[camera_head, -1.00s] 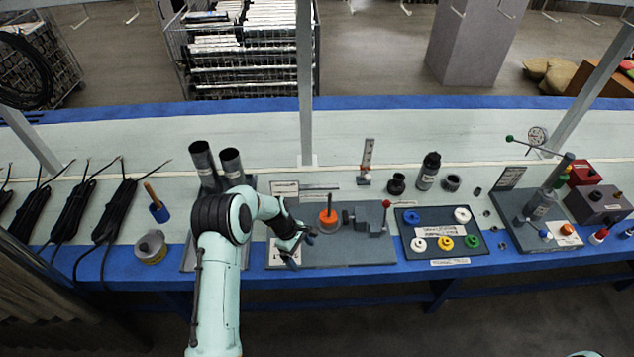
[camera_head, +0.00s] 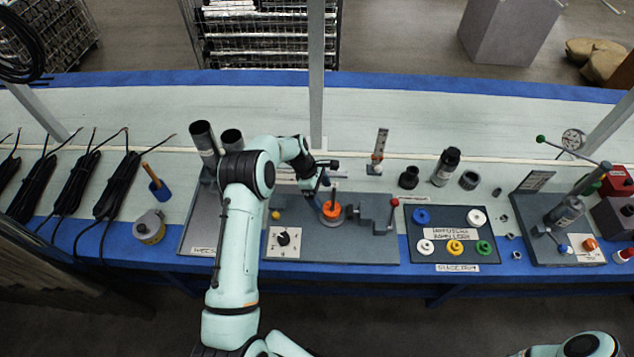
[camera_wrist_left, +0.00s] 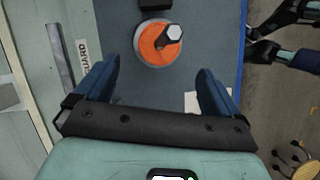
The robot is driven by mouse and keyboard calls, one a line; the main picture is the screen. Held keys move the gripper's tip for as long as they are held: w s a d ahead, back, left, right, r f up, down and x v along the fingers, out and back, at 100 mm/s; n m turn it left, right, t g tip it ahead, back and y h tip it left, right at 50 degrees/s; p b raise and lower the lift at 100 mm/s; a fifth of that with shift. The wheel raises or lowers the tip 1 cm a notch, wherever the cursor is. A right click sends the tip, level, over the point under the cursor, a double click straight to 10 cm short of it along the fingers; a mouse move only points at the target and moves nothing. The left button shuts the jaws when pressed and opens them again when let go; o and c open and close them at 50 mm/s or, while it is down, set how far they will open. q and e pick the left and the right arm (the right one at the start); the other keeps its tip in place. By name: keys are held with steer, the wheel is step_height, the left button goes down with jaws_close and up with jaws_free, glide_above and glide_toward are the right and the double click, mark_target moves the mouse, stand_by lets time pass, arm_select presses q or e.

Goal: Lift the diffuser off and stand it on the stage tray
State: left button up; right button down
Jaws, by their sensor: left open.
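The orange diffuser (camera_head: 331,210) sits on a pale base on the grey fixture plate, with a shaft standing up through it. In the left wrist view the diffuser (camera_wrist_left: 158,42) lies ahead of the fingers, with a hex-ended shaft over it. My left gripper (camera_head: 322,178) is open and empty, above and just behind the diffuser; its blue fingers (camera_wrist_left: 156,88) are apart and not touching it. The stage tray (camera_head: 456,247) is dark, right of the fixture, with blue, white, yellow and green rings on it. Dark parts, possibly my right gripper, show at the wrist view's upper right; their state is unclear.
A clamp with a red-knobbed lever (camera_head: 394,202) stands between diffuser and tray. A knob panel (camera_head: 284,242) is left of the diffuser. A small gauge post (camera_head: 378,153) stands behind. A frame upright (camera_head: 316,80) rises behind the gripper. Black cylinders (camera_head: 446,166) stand behind the tray.

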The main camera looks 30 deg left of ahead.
mark_target(331, 206)
arm_select(q)
steer(key=x, duration=0.7)
steer(key=shift+w+d+f, duration=0.15)
steer(key=shift+f, duration=0.05)
arm_select(e)
steer(key=shift+w+r, duration=0.3)
steer(key=shift+w, duration=0.05)
arm_select(q)
steer(key=c, duration=1.4)
steer(key=shift+r+p, duration=0.4)
steer(key=shift+r, duration=0.35)
arm_select(e)
steer(key=shift+w+r, duration=0.25)
steer(key=shift+r, duration=0.05)
